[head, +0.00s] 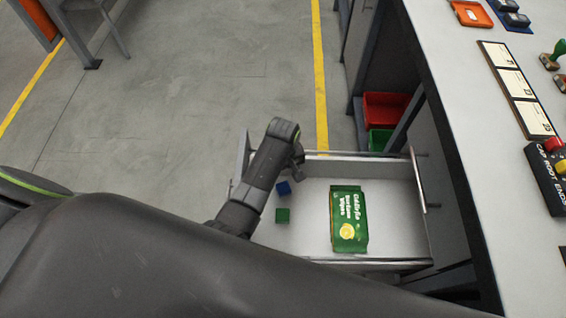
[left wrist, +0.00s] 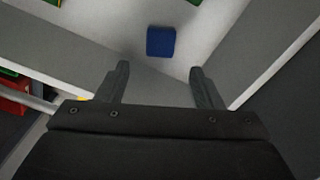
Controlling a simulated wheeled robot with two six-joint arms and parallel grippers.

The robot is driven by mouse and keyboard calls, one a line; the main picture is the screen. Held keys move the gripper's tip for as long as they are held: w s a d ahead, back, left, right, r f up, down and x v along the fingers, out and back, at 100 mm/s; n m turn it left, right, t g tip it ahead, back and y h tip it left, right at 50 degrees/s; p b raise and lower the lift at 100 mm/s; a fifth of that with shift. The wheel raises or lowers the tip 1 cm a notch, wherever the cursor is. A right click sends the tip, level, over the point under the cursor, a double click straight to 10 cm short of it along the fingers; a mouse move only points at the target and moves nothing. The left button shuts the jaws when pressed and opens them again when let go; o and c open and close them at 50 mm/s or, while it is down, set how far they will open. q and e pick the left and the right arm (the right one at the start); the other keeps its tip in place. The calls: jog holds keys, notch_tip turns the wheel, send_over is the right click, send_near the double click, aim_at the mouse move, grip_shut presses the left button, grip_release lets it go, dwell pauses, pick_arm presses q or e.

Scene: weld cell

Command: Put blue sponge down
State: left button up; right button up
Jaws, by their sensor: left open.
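The blue sponge (head: 283,187) lies on the floor of an open white drawer (head: 388,241), near its left side. It also shows in the left wrist view (left wrist: 161,41), a little beyond my fingertips and apart from them. My left gripper (left wrist: 158,70) is open and empty, its two fingers spread on either side below the sponge. In the head view my left arm reaches over the drawer's left part, and its fingers are mostly hidden. My right gripper does not show.
A green block (head: 282,215) lies near the sponge. A green wipes pack (head: 348,219) lies in the drawer's middle. Drawer walls surround the gripper closely. The workbench (head: 472,120) stands to the right, with red (head: 385,111) and green bins beneath it.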

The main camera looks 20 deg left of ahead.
pick_arm(q)
jog(key=shift+r+p, duration=0.35)
jog(key=shift+r, duration=1.3)
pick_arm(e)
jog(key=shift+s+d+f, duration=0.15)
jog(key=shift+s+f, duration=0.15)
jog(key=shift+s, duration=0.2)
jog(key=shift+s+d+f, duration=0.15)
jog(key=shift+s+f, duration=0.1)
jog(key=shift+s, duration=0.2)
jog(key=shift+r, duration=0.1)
